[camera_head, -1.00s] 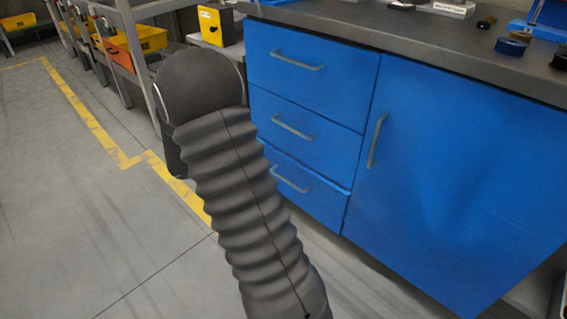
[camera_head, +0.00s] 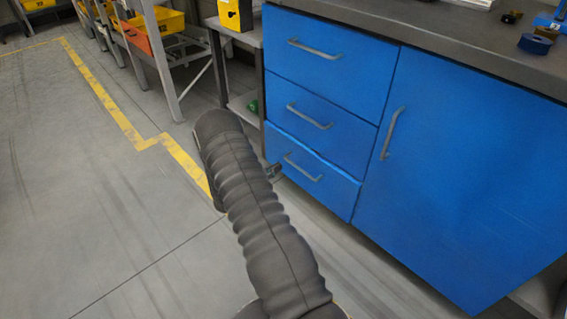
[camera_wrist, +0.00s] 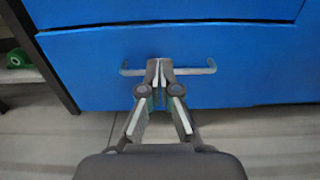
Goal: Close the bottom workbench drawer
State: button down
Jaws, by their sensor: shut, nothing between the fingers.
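The blue workbench has a stack of three drawers on its left side. The bottom drawer (camera_head: 325,190) stands slightly out from the drawer above it, with a thin lighter edge along its top. Its grey bar handle (camera_head: 303,168) also shows in the wrist view (camera_wrist: 202,71). My gripper (camera_wrist: 159,64) is shut and empty, with its fingertips in front of the middle of the handle. I cannot tell whether the tips touch the handle or the drawer front. In the head view only a bit of my gripper (camera_head: 274,170) shows beside the drawer's left edge; my arm hides the rest.
The middle drawer (camera_head: 318,118), top drawer (camera_head: 330,62) and right cabinet door (camera_head: 450,170) look flush. A grey shelf frame with yellow bins (camera_head: 170,20) stands at the back left. A green object (camera_wrist: 18,58) lies on a low shelf left of the drawers. The floor at left is clear.

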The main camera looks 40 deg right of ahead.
aim_at(305, 149)
jog(key=d, duration=1.2)
jog(key=shift+w+d+p, duration=0.25)
jog(key=shift+w+p, duration=0.15)
jog(key=shift+w+d+f+b, duration=0.1)
jog(key=shift+d+f+b, duration=0.05)
jog(key=shift+d+b, duration=0.95)
jog(key=shift+d+r, duration=0.1)
jog(key=shift+r, duration=0.15)
jog(key=shift+a, duration=0.6)
jog(key=s+a, duration=0.1)
jog(key=a, duration=1.2)
jog(key=shift+a, duration=0.15)
jog(key=shift+f, duration=0.1)
